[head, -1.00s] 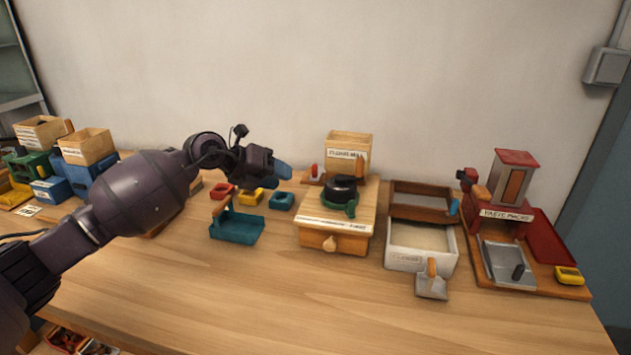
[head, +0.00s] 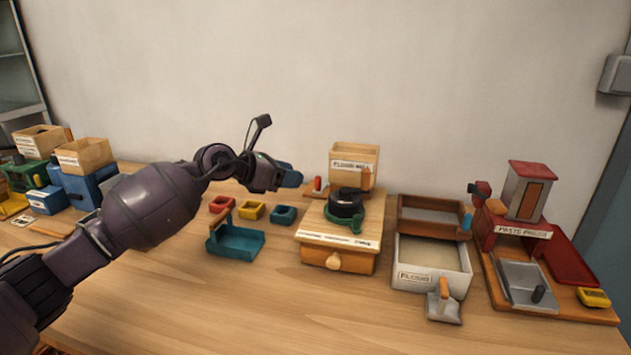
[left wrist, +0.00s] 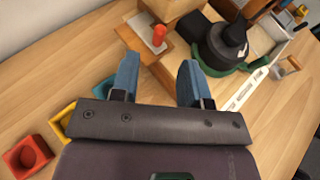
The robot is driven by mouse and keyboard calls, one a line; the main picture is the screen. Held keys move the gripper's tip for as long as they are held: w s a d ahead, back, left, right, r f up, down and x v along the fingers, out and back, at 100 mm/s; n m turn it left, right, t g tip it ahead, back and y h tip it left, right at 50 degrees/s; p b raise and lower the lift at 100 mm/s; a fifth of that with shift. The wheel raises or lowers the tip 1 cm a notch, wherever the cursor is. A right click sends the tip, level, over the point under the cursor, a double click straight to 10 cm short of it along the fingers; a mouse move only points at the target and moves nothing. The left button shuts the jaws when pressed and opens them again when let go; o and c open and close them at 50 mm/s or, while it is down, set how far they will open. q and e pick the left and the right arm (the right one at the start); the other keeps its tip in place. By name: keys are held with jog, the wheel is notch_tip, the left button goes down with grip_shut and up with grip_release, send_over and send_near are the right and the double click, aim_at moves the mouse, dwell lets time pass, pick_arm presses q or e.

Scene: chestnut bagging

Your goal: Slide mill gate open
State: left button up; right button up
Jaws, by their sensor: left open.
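The flour mill (head: 340,245) is a wooden box with a labelled hopper (head: 355,163), a black round part on a green base (head: 346,207), and a front drawer with a round knob. A small red knob (head: 318,184) stands on a wooden strip at the mill's left side. In the left wrist view the red knob (left wrist: 159,36) is upright, just beyond my fingertips. My left gripper (head: 289,178) is open and empty, left of the red knob and apart from it. Its two blue fingers (left wrist: 158,75) are spread in the left wrist view. My right gripper is out of view.
A teal scoop tray (head: 236,240) and red, yellow and blue small cups (head: 252,211) lie below my left gripper. A flour bin (head: 432,265) and a paste press (head: 525,230) stand to the right. Wooden boxes (head: 84,153) stand at far left. The front table is clear.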

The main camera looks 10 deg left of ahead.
aim_at(315, 191)
pick_arm(q)
jog(key=x, duration=0.3)
jog(key=b+x, duration=0.1)
jog(key=x, duration=0.2)
jog(key=shift+w+d+f, duration=0.15)
jog(key=shift+w+f, duration=0.05)
jog(key=shift+f, duration=0.15)
jog(key=shift+w+d, duration=0.3)
jog(key=shift+d, duration=0.05)
jog(key=shift+c, duration=0.4)
grip_shut()
